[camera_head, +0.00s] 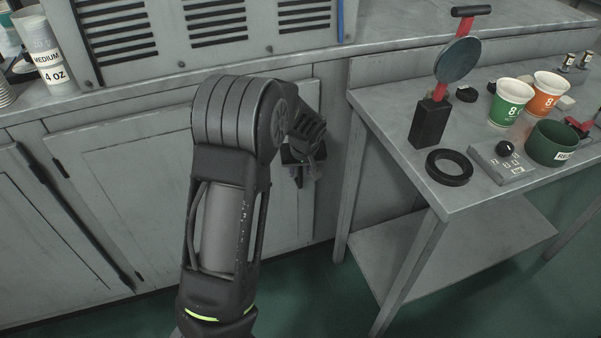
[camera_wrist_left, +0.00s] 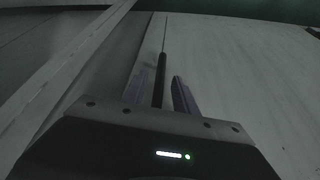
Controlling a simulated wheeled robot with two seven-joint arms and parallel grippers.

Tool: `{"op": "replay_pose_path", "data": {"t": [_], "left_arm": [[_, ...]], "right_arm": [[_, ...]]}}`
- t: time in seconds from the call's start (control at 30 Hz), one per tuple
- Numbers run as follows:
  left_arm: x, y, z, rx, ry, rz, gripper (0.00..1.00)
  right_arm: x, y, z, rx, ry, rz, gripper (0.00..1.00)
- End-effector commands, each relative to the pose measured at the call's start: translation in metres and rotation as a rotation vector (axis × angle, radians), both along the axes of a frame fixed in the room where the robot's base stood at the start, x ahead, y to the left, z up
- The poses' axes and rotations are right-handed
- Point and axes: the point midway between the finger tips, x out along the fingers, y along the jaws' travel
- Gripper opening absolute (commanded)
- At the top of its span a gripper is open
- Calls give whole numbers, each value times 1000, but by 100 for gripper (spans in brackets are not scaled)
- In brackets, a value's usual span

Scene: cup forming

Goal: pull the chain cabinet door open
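The grey cabinet door (camera_head: 130,190) is under the counter in the head view, behind my left arm. Its pale face fills much of the left wrist view (camera_wrist_left: 235,75). My left gripper (camera_head: 303,172) is at the right side of the door in the head view, partly hidden by my own wrist. In the left wrist view, the fingers of my left gripper (camera_wrist_left: 165,92) stand apart on either side of a dark upright bar (camera_wrist_left: 161,72), which looks like the door handle. A small gap shows between the bar and the right finger. My right gripper is not in view.
A metal side table (camera_head: 440,195) stands at the right, close to my gripper. It holds a black ring (camera_head: 449,167), a green cup (camera_head: 509,103), an orange cup (camera_head: 547,97) and a control box (camera_head: 497,167). Green floor (camera_head: 310,300) lies open in front of the cabinet.

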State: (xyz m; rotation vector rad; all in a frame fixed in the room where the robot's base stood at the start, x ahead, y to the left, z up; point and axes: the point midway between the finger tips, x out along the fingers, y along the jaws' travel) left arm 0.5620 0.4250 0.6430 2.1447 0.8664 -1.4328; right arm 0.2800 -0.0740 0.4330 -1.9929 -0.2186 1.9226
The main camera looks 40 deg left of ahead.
Motion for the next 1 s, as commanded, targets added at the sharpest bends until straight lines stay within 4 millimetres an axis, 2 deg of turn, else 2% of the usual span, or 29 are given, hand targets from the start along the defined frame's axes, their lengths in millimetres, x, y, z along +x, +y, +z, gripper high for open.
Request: {"op": "replay_pose_path", "data": {"t": [0.13, 0.43, 0.87, 1.0], "left_arm": [[4, 4, -14, 0, 1, 0, 34], [5, 4, -16, 0, 0, -1, 34], [5, 4, -16, -1, -1, 0, 0], [5, 4, -16, -1, -1, 0, 0]], "right_arm": [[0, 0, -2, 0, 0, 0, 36], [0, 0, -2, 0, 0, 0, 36], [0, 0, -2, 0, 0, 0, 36], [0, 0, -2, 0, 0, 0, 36]]}}
